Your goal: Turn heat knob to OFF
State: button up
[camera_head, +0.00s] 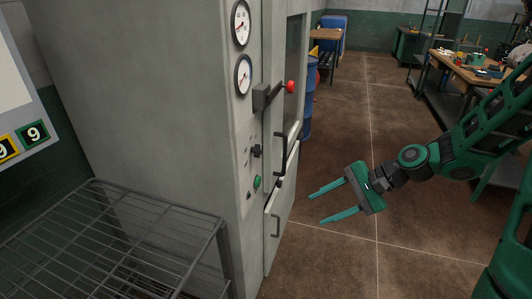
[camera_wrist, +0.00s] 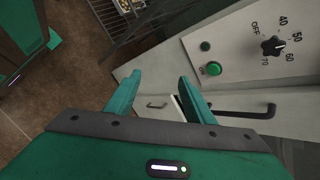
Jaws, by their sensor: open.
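The heat knob (camera_wrist: 273,46) is a black pointer knob on the grey cabinet's panel, with a dial marked OFF, 40, 50, 60 and 70 around it. In the head view the knob (camera_head: 257,151) sits above a green button (camera_head: 257,182). My gripper (camera_head: 316,204) is open and empty, to the right of the panel and apart from it. In the wrist view my gripper (camera_wrist: 157,85) has its fingers spread, with the knob off to the upper right.
The grey cabinet (camera_head: 150,90) has two gauges, a red-tipped lever (camera_head: 289,87) and black door handles (camera_head: 281,154) near the knob. A wire rack (camera_head: 110,245) stands at the lower left. Workbenches (camera_head: 460,70) are at the back right.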

jog(key=w+a+r+m+t+y, duration=0.1)
jog(key=w+a+r+m+y, duration=0.2)
jog(key=a, duration=0.1)
jog(key=m+t+y, duration=0.3)
jog(key=m+y, duration=0.2)
send_near(261, 151)
jog(key=x, duration=0.8)
jog(key=shift+a+r, duration=0.1)
jog(key=shift+a, duration=0.1)
jog(key=c, duration=1)
jog(key=shift+c, duration=0.2)
